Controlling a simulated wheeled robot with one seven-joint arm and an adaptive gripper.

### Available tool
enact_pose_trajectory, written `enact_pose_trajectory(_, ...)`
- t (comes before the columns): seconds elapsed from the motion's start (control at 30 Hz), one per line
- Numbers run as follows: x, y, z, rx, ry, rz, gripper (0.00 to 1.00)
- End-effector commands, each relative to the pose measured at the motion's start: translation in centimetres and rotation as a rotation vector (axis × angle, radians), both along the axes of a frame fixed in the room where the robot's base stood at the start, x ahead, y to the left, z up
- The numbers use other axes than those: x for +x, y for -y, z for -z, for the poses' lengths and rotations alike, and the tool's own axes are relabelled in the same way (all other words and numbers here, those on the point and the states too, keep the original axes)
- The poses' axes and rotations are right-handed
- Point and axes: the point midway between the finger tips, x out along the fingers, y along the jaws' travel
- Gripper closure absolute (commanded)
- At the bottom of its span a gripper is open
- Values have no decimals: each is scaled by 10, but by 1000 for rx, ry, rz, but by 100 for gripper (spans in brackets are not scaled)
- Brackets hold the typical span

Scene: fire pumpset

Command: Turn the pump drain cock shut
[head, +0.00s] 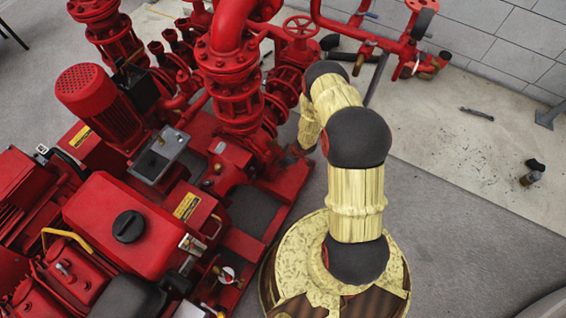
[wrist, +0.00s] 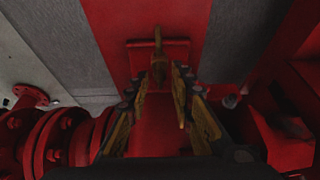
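A brass-coloured piece (wrist: 157,47), which looks like the drain cock, stands against a red block in the wrist view, at the upper middle. My gripper (wrist: 168,72) reaches towards it from below in that view, with dark and yellow fingers. The fingertips are apart, with a narrow gap between them. The brass piece lies at the tips, by the left finger; I cannot tell whether they touch. In the head view my arm bends down beside the red pump (head: 232,70), and the cock cannot be made out there.
Red flanged pipework (wrist: 65,135) is close at the left of the wrist view, and a red body (wrist: 285,140) at the right. In the head view, a red engine (head: 130,225) fills the left. The floor at the right is mostly clear, with small loose items (head: 532,172).

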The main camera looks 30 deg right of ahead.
Motion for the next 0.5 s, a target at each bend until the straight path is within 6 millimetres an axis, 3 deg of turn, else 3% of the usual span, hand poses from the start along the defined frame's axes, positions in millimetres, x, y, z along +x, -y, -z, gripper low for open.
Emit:
enact_pose_trajectory(0.2,0,0,0,0,0,0,77)
enact_pose_trajectory(0.5,0,0,0,0,0,0,94)
